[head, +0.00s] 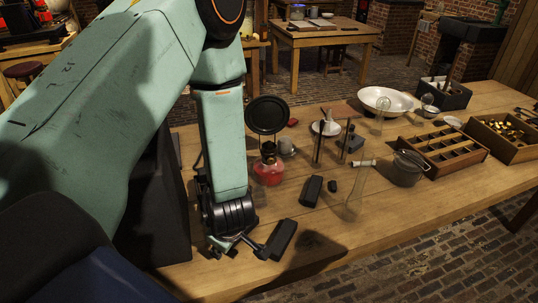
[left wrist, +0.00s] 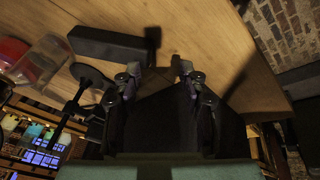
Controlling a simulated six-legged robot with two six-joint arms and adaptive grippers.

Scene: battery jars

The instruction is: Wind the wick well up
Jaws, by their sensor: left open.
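The lamp has a red base (head: 268,173), a dark burner (head: 268,151) and a round black disc (head: 267,115) standing above it. It is upright on the wooden table. Its wick and winding knob are too small to make out. In the left wrist view the red base (left wrist: 12,52) is at the left edge, beside a clear glass shape (left wrist: 42,62) and a dark disc (left wrist: 90,76). My left gripper (head: 247,243) is open, low at the table's front, in front of the lamp and apart from it. It also shows in the left wrist view (left wrist: 160,75), with nothing between its fingers.
A black block (head: 312,190) and a small black piece (head: 332,186) lie right of the lamp. A glass flask (head: 355,192), a jar (head: 408,168), thin stands (head: 318,140), a white bowl (head: 385,101) and a compartmented wooden box (head: 446,150) stand farther right.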

